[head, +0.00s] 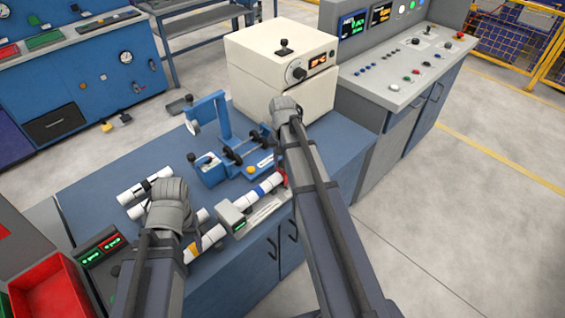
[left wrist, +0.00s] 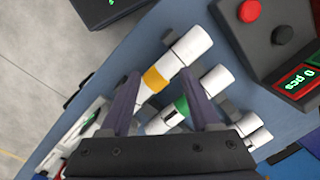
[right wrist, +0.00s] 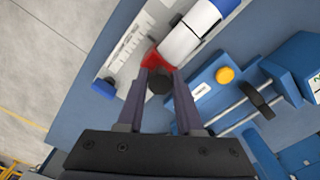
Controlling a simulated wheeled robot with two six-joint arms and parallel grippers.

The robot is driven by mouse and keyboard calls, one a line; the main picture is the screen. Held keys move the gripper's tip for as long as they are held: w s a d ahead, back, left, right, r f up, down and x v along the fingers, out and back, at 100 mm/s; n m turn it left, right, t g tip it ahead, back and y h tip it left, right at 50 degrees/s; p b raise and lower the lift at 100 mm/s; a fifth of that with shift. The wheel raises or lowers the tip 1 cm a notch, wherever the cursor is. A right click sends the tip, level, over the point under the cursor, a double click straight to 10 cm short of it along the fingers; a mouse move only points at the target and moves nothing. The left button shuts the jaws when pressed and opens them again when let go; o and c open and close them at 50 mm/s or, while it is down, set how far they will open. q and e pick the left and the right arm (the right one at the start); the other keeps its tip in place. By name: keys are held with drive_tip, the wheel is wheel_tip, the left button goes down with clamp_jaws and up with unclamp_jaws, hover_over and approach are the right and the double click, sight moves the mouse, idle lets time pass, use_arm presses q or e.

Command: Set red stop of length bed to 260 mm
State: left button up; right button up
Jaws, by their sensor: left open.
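The length bed (head: 266,207) lies along the bench's front edge, with a pale scale strip also in the right wrist view (right wrist: 127,50). A white pipe with a blue band (right wrist: 182,42) lies along it. The red stop (right wrist: 155,62) sits at the pipe's end; it also shows in the head view (head: 281,178). My right gripper (right wrist: 160,76) has its fingers close on both sides of the stop's dark knob (right wrist: 158,83), with no clear gap. My left gripper (left wrist: 159,75) is open above white pipes, one with a yellow band (left wrist: 154,80). The bed's readout is too small to read.
A blue fixture with a yellow button (right wrist: 225,75) stands just behind the bed. A beige box (head: 280,65) stands at the back. A counter with red and green displays (head: 100,247) and a red bin (head: 50,290) are at the left. Bare bench top (head: 95,185) shows at the far left.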

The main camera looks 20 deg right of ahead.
clamp_jaws()
idle(0.9)
